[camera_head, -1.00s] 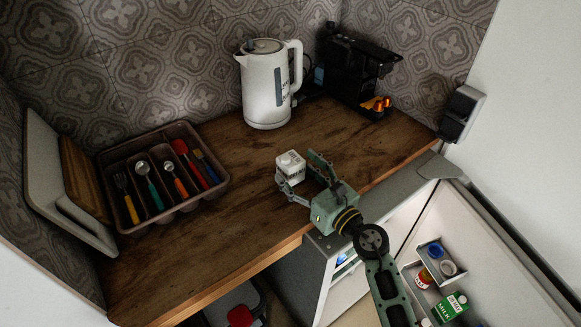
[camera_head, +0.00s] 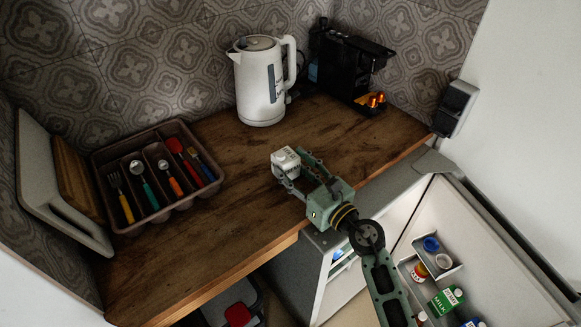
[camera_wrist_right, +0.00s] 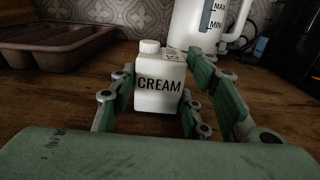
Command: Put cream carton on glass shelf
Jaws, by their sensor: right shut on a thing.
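The small white cream carton (camera_head: 286,160) is over the wooden counter, between the fingers of my right gripper (camera_head: 296,168). In the right wrist view the carton (camera_wrist_right: 160,85) is upright, with its CREAM label facing the camera and a white cap on top. The right gripper (camera_wrist_right: 161,95) is shut on it, one finger on each side. I cannot tell whether its base touches the counter. The open fridge (camera_head: 350,262) is under the counter at the right; its inside is mostly hidden, and I cannot make out the glass shelf. My left gripper is not in view.
A white kettle (camera_head: 262,85) and a black coffee machine (camera_head: 345,65) stand behind the carton. A cutlery tray (camera_head: 190,199) and cutting boards (camera_head: 50,185) are at the left. The open fridge door (camera_head: 490,235) holds a milk carton (camera_head: 446,299) and several jars.

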